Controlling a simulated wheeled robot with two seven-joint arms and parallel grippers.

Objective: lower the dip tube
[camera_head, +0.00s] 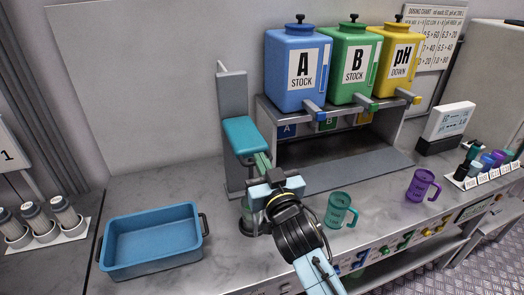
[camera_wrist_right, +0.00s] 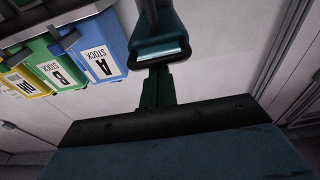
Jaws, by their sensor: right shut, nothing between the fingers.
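The dip stand has a grey upright column (camera_head: 232,95) and a teal head (camera_head: 243,136) part way up it. A thin rod shows at the column's top. My right gripper (camera_head: 263,162) is shut and empty, its fingertips at the front lower edge of the teal head; I cannot tell whether they touch it. In the wrist view the shut fingers (camera_wrist_right: 157,88) point at the teal head (camera_wrist_right: 160,38). Below the gripper a greenish vessel (camera_head: 248,226) stands at the stand's foot, partly hidden by my arm. The tube itself is hidden. My left gripper is out of view.
A blue tray (camera_head: 152,267) lies to the left. A green mug (camera_head: 338,210) and a purple mug (camera_head: 421,186) stand to the right. Blue (camera_head: 297,65), green (camera_head: 350,62) and yellow (camera_head: 395,55) tanks sit on a rack behind. The counter between tray and stand is clear.

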